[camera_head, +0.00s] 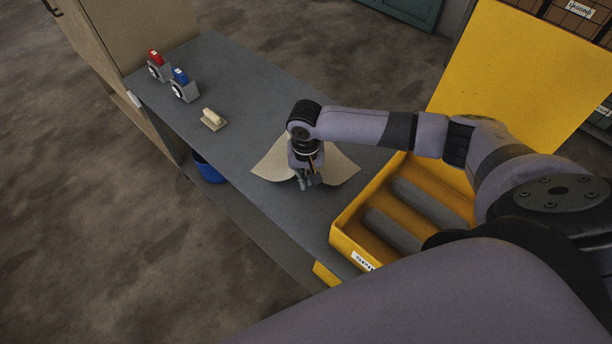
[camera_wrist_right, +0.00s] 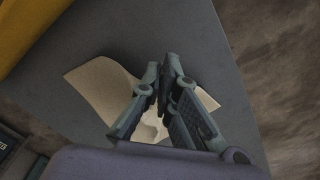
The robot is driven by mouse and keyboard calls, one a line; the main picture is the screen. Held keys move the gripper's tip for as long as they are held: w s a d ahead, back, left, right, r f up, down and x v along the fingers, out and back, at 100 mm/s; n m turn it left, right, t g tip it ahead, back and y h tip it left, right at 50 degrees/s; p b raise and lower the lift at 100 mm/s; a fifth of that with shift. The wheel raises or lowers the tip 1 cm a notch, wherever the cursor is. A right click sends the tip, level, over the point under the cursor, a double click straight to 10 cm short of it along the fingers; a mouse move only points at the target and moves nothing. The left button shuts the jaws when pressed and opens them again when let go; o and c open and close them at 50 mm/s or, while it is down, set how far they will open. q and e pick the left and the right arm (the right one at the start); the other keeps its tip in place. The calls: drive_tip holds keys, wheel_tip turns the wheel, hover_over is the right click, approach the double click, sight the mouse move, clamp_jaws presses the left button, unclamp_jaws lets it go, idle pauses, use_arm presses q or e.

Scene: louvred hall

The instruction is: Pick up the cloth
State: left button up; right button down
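The cloth (camera_head: 272,166) is a pale beige piece on the grey bench, with curved edges and flaps spreading to both sides of my right gripper. In the right wrist view the cloth (camera_wrist_right: 100,88) looks creased and drawn in around the fingers. My right gripper (camera_head: 308,184) points down at the middle of the cloth. In the right wrist view its fingertips (camera_wrist_right: 165,72) are close together, with cloth gathered at them. The gripper hides the middle of the cloth. My left gripper is not in view.
The grey bench (camera_head: 245,100) carries a yellow open case (camera_head: 347,236) with grey rolls, right of the cloth. A wooden-handled block (camera_head: 213,120), a blue-topped item (camera_head: 183,86) and a red-topped one (camera_head: 157,66) stand at the far left. A blue bucket (camera_head: 209,171) is below.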

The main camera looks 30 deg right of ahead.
wheel_tip(320, 180, up, 36)
drive_tip(key=p, duration=0.2)
idle(0.8)
